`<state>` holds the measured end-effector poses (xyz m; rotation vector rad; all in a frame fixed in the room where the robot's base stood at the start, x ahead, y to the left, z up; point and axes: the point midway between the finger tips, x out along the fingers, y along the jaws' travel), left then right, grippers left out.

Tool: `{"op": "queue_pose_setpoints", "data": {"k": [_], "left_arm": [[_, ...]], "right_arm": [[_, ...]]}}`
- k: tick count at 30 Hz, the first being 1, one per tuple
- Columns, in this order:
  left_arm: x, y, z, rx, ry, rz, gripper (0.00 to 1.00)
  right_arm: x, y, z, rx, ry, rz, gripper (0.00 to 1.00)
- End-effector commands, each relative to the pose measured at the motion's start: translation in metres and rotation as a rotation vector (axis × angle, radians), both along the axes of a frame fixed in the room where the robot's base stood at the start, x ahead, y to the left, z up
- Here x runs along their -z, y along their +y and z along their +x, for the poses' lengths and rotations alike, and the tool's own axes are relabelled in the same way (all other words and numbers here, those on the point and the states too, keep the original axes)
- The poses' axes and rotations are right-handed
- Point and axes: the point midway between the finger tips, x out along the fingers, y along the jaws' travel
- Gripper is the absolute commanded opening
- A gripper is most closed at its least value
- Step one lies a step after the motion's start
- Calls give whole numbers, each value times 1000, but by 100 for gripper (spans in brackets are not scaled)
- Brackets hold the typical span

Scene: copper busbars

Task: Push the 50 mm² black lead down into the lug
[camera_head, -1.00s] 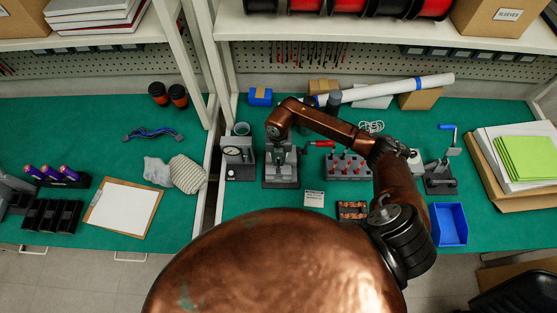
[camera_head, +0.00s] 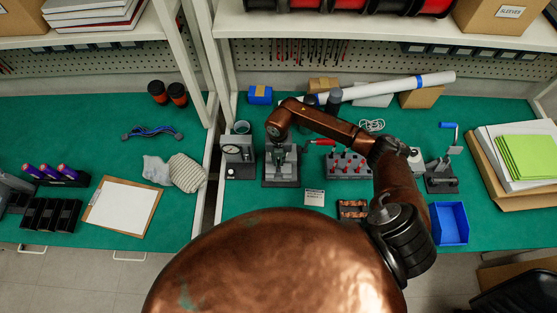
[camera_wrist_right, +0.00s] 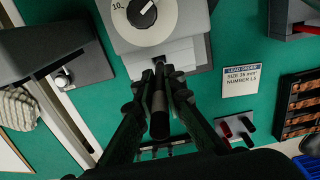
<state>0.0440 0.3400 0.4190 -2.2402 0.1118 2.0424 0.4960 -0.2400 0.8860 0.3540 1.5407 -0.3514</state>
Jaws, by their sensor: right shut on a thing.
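My right gripper (camera_wrist_right: 160,88) is shut on the black lead (camera_wrist_right: 159,118), which stands between its fingers with its near end toward the wrist camera. In the head view my right gripper (camera_head: 281,150) is over the grey bench press (camera_head: 281,182). The press (camera_wrist_right: 188,50) also shows in the wrist view, with a round dial (camera_wrist_right: 146,12) on top. The far end of the lead points down at the press, by a small dark part in front of the fingertips. The lug itself is hidden or too small to tell. My left gripper is out of view.
A grey gauge unit (camera_head: 238,172) stands close left of the press. A block with red-topped parts (camera_head: 348,168) stands to the right. A lead order card (camera_wrist_right: 241,80) and a tray of copper pieces (camera_wrist_right: 302,105) lie nearby. A blue bin (camera_head: 450,225) is farther right.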

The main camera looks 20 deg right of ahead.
Motion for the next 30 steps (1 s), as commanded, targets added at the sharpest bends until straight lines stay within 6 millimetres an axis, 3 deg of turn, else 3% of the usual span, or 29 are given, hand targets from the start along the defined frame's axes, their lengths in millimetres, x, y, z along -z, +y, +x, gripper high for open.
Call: {"op": "queue_pose_setpoints", "data": {"k": [23,24,30], "left_arm": [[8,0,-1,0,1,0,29],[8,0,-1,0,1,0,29],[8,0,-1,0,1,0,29]], "right_arm": [[11,0,0,0,0,0,0],[11,0,0,0,0,0,12],[11,0,0,0,0,0,26]]}}
